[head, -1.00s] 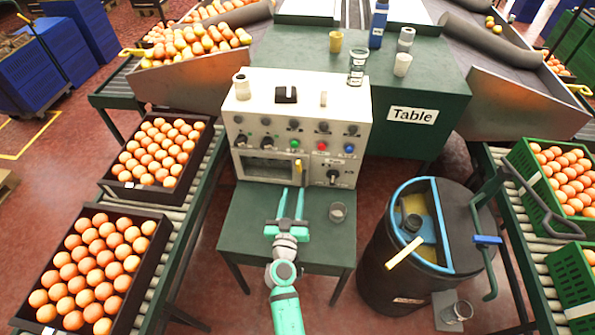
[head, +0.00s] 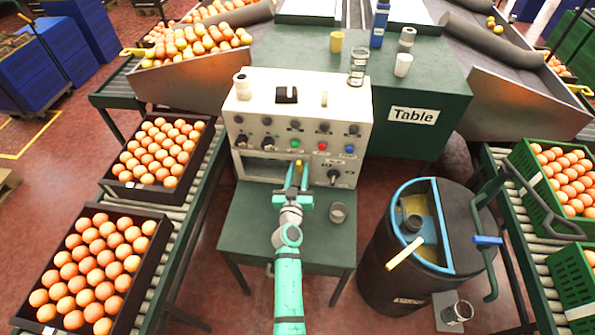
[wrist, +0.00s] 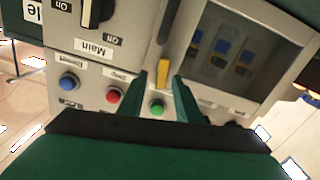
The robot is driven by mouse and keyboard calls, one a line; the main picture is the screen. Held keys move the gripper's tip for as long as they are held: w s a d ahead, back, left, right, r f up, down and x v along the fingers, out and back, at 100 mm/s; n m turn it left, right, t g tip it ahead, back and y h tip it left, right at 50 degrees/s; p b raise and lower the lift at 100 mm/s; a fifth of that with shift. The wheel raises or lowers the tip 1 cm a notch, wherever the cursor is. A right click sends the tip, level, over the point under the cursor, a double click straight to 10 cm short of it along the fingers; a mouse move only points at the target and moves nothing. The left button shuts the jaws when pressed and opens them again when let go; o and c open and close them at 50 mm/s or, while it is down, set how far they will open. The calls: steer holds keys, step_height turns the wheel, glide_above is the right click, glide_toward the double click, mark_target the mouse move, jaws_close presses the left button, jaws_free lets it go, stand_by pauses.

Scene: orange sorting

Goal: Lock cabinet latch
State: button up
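The cabinet is a small window door (head: 262,169) in the lower left of the white control box. The yellow latch (head: 299,164) sits beside the door; in the wrist view the latch (wrist: 163,74) is upright against the panel. My gripper (head: 297,172) is in front of the latch. In the wrist view my gripper's fingers (wrist: 160,82) stand on either side of the latch, with gaps showing; it is open. Whether a finger touches the latch cannot be told.
The control box (head: 345,105) carries knobs and green, red and blue buttons. The green button (wrist: 157,107) is close to my fingers. A black barrel (head: 375,260) stands further right.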

steer(key=shift+a, duration=0.1)
steer(key=shift+c, duration=0.3)
jaws_close()
